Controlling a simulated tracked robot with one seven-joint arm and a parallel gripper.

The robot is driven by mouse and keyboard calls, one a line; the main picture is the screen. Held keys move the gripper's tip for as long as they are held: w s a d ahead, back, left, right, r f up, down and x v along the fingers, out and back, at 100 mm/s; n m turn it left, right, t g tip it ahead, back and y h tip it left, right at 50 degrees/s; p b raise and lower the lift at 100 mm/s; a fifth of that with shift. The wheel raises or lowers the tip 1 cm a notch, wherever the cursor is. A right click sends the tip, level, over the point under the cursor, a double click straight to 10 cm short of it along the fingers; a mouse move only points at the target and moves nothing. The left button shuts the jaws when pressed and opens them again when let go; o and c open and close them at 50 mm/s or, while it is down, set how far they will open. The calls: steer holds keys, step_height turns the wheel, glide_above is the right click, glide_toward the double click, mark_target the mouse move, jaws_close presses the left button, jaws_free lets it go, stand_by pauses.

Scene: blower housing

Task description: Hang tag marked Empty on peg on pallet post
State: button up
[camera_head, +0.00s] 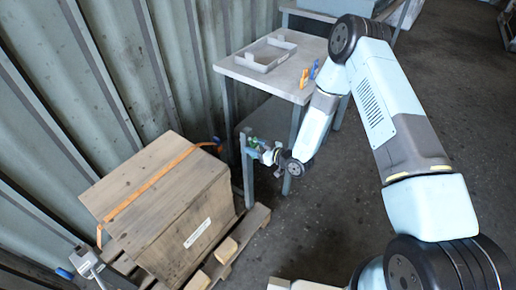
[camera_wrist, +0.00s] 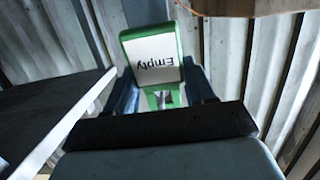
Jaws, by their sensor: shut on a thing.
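The tag marked Empty (camera_wrist: 155,60) has a green frame and a white face, and its lettering reads upside down in the wrist view. My gripper (camera_wrist: 162,98) is shut on the tag's narrow green end, with a dark finger on each side. In the head view my gripper (camera_head: 266,153) is in front of the table, right of the crate, with a bit of green at its tip. A grey-blue upright post (camera_head: 248,172) stands by the pallet (camera_head: 258,217), just left of and below my gripper. I cannot make out a peg on it.
A wooden crate (camera_head: 160,200) with an orange strap (camera_head: 150,182) sits on the pallet. A table (camera_head: 235,66) behind holds a grey tray (camera_head: 268,55) and small orange and blue items (camera_head: 309,74). Corrugated wall is at left.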

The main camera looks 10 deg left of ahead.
steer(key=o, duration=1.1)
steer(key=v, duration=1.3)
steer(key=shift+d, duration=0.35)
